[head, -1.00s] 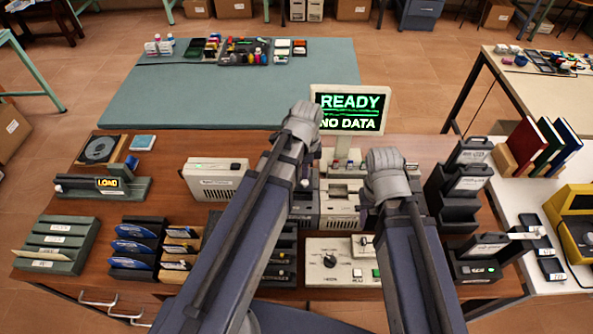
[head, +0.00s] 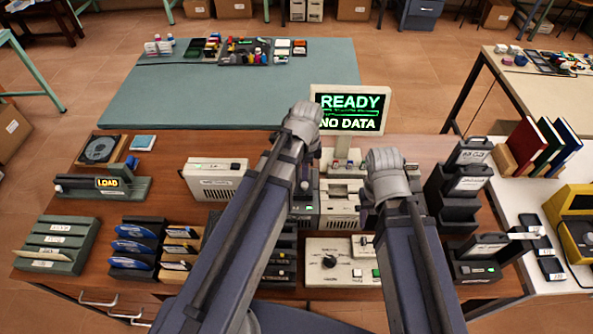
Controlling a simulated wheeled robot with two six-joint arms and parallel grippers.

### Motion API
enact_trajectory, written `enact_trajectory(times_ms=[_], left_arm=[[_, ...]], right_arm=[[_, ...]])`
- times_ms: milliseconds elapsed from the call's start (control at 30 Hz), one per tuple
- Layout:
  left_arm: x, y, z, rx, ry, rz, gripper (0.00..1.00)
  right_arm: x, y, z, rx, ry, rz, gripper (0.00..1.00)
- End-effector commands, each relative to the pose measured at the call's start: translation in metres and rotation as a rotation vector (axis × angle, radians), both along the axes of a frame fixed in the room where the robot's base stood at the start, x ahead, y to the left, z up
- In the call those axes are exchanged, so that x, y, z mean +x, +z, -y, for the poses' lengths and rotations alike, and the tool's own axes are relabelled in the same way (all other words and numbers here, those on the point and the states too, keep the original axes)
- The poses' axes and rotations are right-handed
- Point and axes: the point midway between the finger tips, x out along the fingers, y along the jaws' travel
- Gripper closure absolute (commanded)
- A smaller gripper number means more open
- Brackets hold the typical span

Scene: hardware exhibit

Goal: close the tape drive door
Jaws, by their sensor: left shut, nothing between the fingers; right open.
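I cannot tell for certain which unit is the tape drive. A dark unit (head: 475,270) with a green-lit key stands at the right front of the brown bench, a labelled flap (head: 487,241) at its back. Beige machines (head: 341,204) stand mid-bench, partly hidden by my arms; no door is clearly visible on them. My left gripper (head: 304,186) is shut and empty, pointing down over the beige machines. My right gripper (head: 366,218), small and partly hidden by its wrist, is open above the right beige machine.
A monitor (head: 348,109) reading "READY NO DATA" stands behind my grippers. A green unit (head: 101,188) shows "LOAD" at the left. Black holders (head: 459,208) stand right of my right arm. A knob panel (head: 328,262) lies between my arms. Bare bench shows at the left.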

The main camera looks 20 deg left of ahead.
Motion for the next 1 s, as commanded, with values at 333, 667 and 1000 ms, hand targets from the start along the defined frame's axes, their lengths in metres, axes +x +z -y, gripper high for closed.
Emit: enact_trajectory(times_ms=[333,667,1000], left_arm=[[0.0,0.03,0.0,0.0,0.0,0.0,1.0],[0.0,0.062,0.0,0.0,0.0,0.0,1.0],[0.0,0.069,0.0,0.0,0.0,0.0,1.0]], right_arm=[[0.0,0.03,0.0,0.0,0.001,0.0,0.5],[0.0,0.062,0.0,0.0,0.002,0.0,0.5],[0.0,0.069,0.0,0.0,0.003,0.0,0.5]])
